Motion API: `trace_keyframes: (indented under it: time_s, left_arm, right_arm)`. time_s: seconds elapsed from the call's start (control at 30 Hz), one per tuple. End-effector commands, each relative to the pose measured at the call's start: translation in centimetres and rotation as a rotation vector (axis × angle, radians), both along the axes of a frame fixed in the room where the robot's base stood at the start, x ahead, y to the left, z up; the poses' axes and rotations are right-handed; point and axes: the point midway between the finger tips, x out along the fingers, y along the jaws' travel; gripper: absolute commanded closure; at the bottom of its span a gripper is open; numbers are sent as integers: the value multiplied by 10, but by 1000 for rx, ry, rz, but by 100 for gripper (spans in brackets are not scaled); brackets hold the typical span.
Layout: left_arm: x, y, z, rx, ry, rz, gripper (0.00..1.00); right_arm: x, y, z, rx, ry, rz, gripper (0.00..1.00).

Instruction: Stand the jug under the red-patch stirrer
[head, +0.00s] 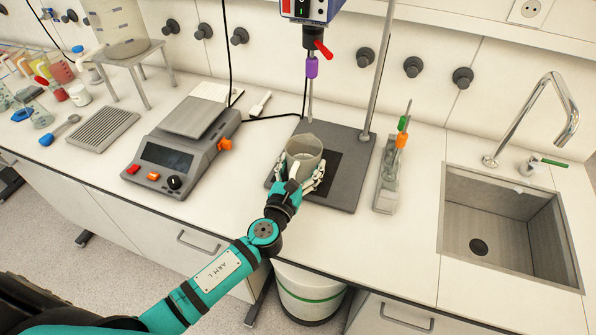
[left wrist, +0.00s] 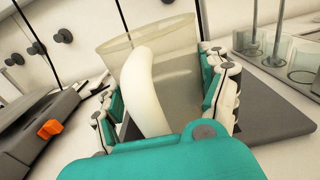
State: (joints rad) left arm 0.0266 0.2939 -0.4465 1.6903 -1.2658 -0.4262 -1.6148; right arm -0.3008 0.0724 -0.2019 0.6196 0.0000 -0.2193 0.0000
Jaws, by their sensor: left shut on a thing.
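The jug (head: 304,146), a pale see-through vessel, is at the left front of the grey base plate (head: 346,192) of the stirrer, partly over its dark square. My left gripper (head: 299,178) is shut on it from the front. In the left wrist view the jug (left wrist: 175,62) is between the fingers (left wrist: 172,100), its whitish handle towards me. The stirrer (head: 312,68) has a red lever, a purple collar and a thin shaft that comes down behind the jug's rim in the picture. A small red mark shows on its motor housing. I cannot tell whether the jug touches the plate.
A balance (head: 183,150) with an orange knob stands left of the plate. A holder (head: 387,190) with orange and green-topped tools stands close on the right, then the sink (head: 505,225). A vertical rod (head: 378,75) rises from the plate's back. A white bin (head: 310,292) stands below.

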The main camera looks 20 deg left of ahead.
Motion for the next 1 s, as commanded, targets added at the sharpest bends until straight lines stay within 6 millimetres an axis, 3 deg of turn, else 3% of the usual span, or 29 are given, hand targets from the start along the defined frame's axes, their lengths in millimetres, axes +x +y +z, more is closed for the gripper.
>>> trace_keyframes:
  time_s: [0.43,1.0]
  left_arm:
    - [30,-2,-1,-1,-4,0,78]
    - [36,-2,-1,-1,-3,0,78]
  right_arm:
    - [1,-7,-4,-8,-1,2,100]
    - [1,-8,-5,-10,-1,0,100]
